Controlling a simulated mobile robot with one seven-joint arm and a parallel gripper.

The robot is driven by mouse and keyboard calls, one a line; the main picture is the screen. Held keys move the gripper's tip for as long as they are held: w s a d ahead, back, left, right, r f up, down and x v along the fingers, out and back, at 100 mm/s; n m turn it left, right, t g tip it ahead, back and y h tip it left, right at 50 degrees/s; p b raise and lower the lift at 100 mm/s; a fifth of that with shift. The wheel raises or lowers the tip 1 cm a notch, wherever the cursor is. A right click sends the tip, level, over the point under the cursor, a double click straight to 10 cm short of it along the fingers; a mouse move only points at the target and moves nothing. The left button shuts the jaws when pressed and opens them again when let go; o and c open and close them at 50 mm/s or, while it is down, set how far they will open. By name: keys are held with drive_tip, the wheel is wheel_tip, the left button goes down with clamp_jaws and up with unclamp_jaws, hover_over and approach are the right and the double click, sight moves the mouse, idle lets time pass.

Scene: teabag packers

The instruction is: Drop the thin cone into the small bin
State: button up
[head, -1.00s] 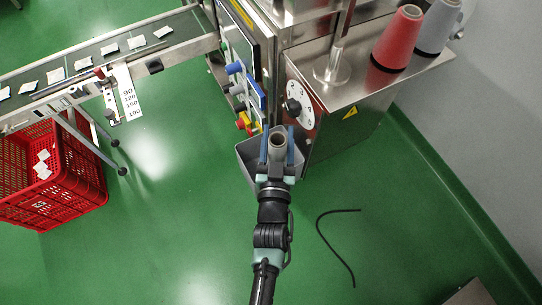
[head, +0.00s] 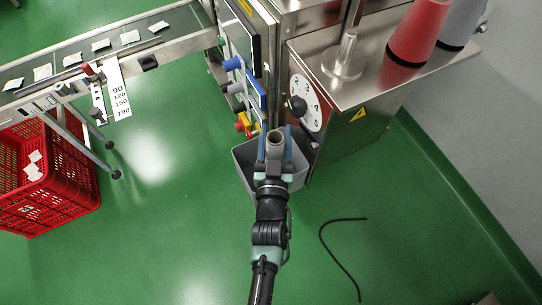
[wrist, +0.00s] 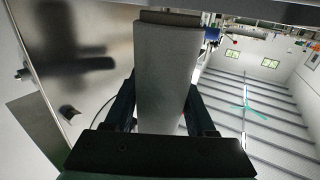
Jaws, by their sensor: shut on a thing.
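The thin cone (head: 274,146) is a narrow grey-beige tube, held upright between the two blue fingers of my gripper (head: 275,148). In the wrist view the thin cone (wrist: 164,75) stands large between the dark fingers of my gripper (wrist: 163,108). The small bin (head: 242,162) is a grey open container at the machine's side. In the head view the gripper and cone overlap the bin, hiding much of its inside. I cannot tell the cone's height above the bin.
The steel machine (head: 335,140) with a numbered dial (head: 305,103) stands just behind and right of the bin. Red (head: 417,32) and grey (head: 461,22) thread cones stand on it. A conveyor (head: 110,55) and red crate (head: 50,185) are at left. A black cable (head: 338,262) lies on open green floor.

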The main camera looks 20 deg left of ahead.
drive_tip(key=shift+f, duration=0.2)
drive_tip(key=o, duration=1.4)
drive_tip(key=shift+o, duration=0.2)
drive_tip(key=v, duration=1.3)
drive_tip(key=shift+p, duration=0.35)
drive_tip(key=shift+f, duration=0.1)
